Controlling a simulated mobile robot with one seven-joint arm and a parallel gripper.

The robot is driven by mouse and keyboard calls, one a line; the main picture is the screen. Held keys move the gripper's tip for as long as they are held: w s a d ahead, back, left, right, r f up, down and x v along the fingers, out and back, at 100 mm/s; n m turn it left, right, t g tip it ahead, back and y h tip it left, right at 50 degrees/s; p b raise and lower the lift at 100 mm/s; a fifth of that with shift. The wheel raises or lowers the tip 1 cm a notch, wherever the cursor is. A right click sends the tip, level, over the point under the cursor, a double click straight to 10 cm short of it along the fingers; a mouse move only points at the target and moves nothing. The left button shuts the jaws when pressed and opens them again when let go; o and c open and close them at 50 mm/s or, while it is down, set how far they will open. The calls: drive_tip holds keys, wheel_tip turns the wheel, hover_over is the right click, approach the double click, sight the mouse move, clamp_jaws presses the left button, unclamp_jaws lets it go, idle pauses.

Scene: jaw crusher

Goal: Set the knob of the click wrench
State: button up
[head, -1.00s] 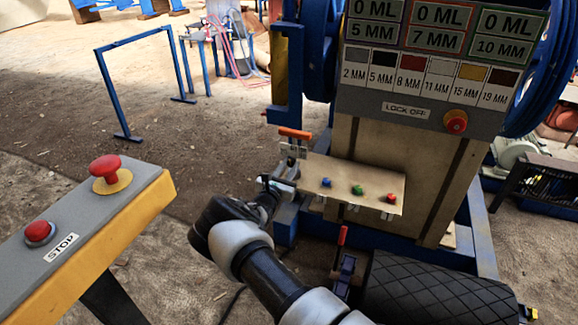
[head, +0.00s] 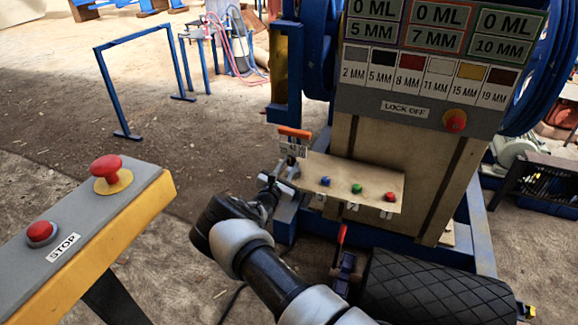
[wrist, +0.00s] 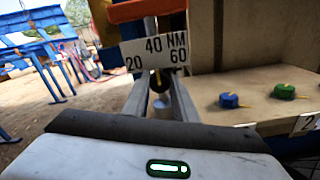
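The click wrench (head: 294,132) has an orange-red handle, which also shows at the top of the wrist view (wrist: 145,10). Under it is a white scale plate (wrist: 153,50) reading 20, 40 NM and 60. Below the plate is a small dark knob (wrist: 159,84) with a yellow pointer, which points up, roughly towards the 40 and a little left. My gripper (wrist: 161,92) has one finger on each side of the knob, with little or no gap. It looks shut on the knob. In the head view my gripper (head: 277,180) is just below the plate, and the knob is hidden.
Right of my gripper a beige shelf (head: 345,170) carries blue, green and red knobs. A crusher panel (head: 405,109) with a red lock-off button stands behind it. A yellow-grey stop console (head: 107,235) is at the left. A black ribbed roller (head: 430,290) lies below right.

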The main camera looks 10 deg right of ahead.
drive_tip(key=o, duration=0.4)
drive_tip(key=p+v, duration=0.3)
drive_tip(key=v, duration=1.4)
drive_tip(key=shift+s+a+p, duration=0.15)
drive_tip(key=shift+s+p, duration=0.1)
drive_tip(key=shift+p, duration=0.15)
